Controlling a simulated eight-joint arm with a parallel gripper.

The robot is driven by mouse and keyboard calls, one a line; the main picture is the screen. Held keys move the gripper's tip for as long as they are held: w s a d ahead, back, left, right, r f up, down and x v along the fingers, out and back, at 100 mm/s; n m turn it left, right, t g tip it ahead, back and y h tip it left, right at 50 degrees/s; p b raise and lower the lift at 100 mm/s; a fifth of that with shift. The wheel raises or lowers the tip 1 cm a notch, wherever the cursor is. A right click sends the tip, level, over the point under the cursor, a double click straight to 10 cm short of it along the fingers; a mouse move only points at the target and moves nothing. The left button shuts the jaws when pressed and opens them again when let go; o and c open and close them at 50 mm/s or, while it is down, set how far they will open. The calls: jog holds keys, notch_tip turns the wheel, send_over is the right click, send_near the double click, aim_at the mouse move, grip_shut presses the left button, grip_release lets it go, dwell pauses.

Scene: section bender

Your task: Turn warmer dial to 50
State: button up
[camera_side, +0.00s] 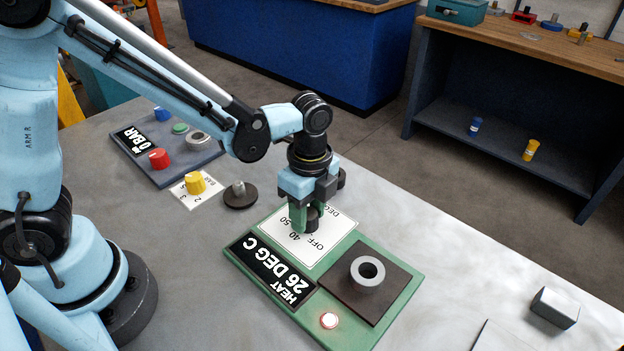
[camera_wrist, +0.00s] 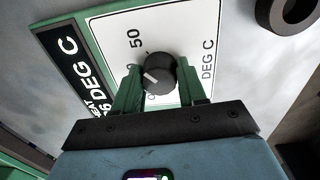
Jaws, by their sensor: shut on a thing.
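The warmer (camera_side: 405,298) is a green box on the bench with a white dial plate marked OFF, 40, 50 and DEG C. Its black display (camera_side: 272,271) reads HEAT 26 DEG C. The black round dial (camera_wrist: 160,74) sits on the plate, with a white pointer line towards the lower left in the wrist view, not at the 50 mark (camera_wrist: 134,38). My gripper (camera_side: 312,214) points down over the dial, its green fingers shut on the dial's two sides. The left finger partly covers the other marks in the wrist view.
A grey ring (camera_side: 367,271) rests on the warmer's dark plate, beside a lit button (camera_side: 329,320). A 0 BAR panel (camera_side: 165,145), a yellow knob (camera_side: 195,183) and a dark disc with a peg (camera_side: 240,195) lie further left. A metal block (camera_side: 554,307) lies right.

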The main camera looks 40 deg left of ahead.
aim_at(311, 211)
jog(key=shift+m, duration=0.9)
jog(key=o, duration=1)
jog(key=shift+o, duration=0.2)
notch_tip(311, 211, up, 12)
jog(key=shift+w, duration=0.3)
